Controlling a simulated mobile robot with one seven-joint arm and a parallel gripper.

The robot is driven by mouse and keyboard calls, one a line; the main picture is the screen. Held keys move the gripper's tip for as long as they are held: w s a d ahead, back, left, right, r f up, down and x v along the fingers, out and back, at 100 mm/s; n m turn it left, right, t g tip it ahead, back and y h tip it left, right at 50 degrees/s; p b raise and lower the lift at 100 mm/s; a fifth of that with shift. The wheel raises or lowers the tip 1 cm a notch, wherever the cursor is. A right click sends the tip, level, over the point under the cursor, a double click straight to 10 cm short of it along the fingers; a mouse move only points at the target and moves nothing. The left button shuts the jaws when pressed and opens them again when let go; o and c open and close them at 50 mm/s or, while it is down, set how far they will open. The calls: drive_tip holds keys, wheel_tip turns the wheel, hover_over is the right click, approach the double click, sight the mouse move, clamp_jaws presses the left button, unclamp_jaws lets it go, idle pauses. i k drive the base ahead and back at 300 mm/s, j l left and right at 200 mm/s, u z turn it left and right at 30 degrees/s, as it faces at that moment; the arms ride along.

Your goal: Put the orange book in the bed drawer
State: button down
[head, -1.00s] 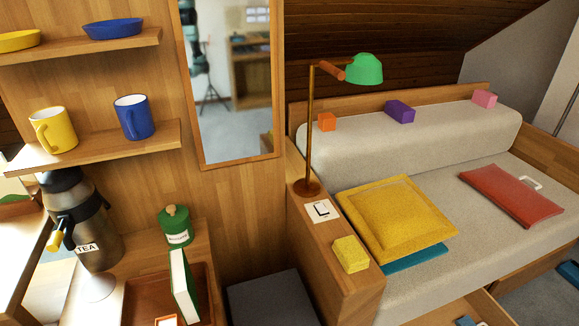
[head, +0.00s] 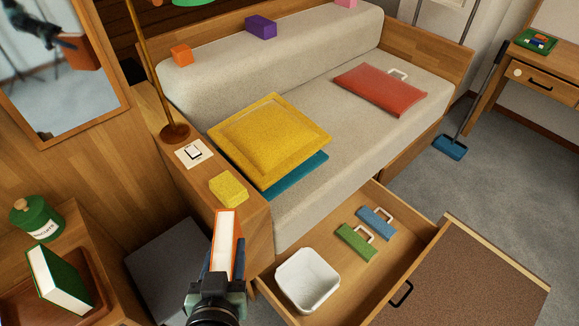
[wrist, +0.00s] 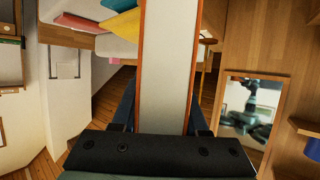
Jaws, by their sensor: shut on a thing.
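My gripper (head: 226,272) is shut on the orange book (head: 223,243), which stands upright with its white page edge showing. In the wrist view the orange book (wrist: 167,60) fills the middle between my fingers. The bed drawer (head: 345,268) is pulled open below the bed, to the right of my gripper. Inside the drawer are a white bin (head: 307,279) at its left end and a green item (head: 356,242) and a blue item (head: 376,222), each with a pale handle. The book is left of the drawer, apart from its inside floor.
A wooden ledge with a yellow block (head: 229,189) and a lamp is beside the bed. A brown-topped board (head: 470,280) lies right of the drawer. A yellow cushion (head: 270,143) and red folder (head: 380,89) lie on the bed. The drawer's right part has bare floor.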

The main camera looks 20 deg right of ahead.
sight(334, 251)
drive_tip(key=i+l+z, duration=0.15)
drive_tip(key=l, duration=0.3)
drive_tip(key=i+l+z, duration=0.15)
drive_tip(key=l, duration=0.25)
drive_tip(key=i+l+z, duration=0.15)
drive_tip(key=l, duration=0.25)
drive_tip(key=i+l, duration=0.15)
drive_tip(key=l, duration=0.15)
drive_tip(key=i+l, duration=0.15)
drive_tip(key=l, duration=0.1)
